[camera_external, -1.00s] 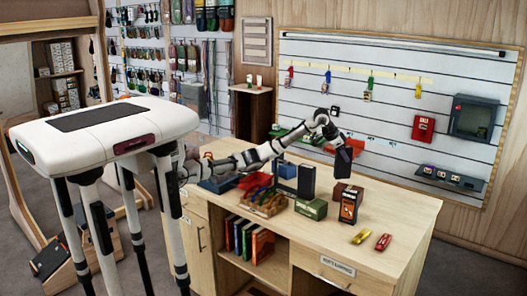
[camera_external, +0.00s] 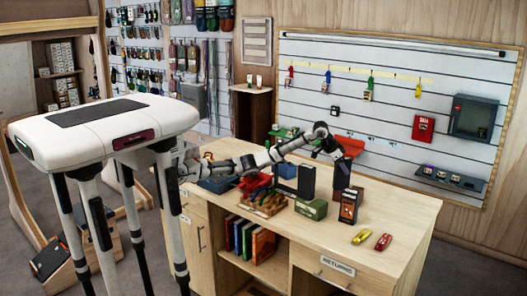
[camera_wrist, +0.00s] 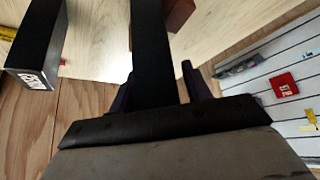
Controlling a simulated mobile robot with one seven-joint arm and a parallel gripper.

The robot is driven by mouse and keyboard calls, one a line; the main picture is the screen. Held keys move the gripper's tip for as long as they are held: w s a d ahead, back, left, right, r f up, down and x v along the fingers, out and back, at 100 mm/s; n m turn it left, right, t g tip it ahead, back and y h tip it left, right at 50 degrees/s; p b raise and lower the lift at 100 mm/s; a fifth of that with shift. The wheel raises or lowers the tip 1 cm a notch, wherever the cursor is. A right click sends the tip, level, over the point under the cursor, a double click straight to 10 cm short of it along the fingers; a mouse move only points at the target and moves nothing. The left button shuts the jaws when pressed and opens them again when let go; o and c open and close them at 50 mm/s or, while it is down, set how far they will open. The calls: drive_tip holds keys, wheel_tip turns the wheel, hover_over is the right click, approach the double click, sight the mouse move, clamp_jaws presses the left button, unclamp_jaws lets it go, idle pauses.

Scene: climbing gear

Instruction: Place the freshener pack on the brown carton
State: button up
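My gripper (camera_wrist: 157,85) is closed around a dark, slab-like pack, which I take to be the freshener pack (camera_wrist: 150,45). In the external view the pack (camera_external: 342,174) hangs upright below my wrist, lower end close to the brown carton (camera_external: 358,189). The carton is partly hidden by the pack and a black-and-orange box. In the wrist view the carton (camera_wrist: 179,12) shows at the top, just right of the pack's far end. I cannot tell whether pack and carton touch.
The black-and-orange box (camera_external: 349,208) stands in front of the carton. A tall black box (camera_external: 306,182) and a green box (camera_external: 311,208) are to the left. Yellow (camera_external: 362,237) and red (camera_external: 383,242) items lie on the counter's front right, which is otherwise clear.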

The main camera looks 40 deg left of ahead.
drive_tip(key=shift+o, duration=0.2)
drive_tip(key=shift+r, duration=0.1)
drive_tip(key=b+v, duration=0.4)
drive_tip(key=v, duration=0.8)
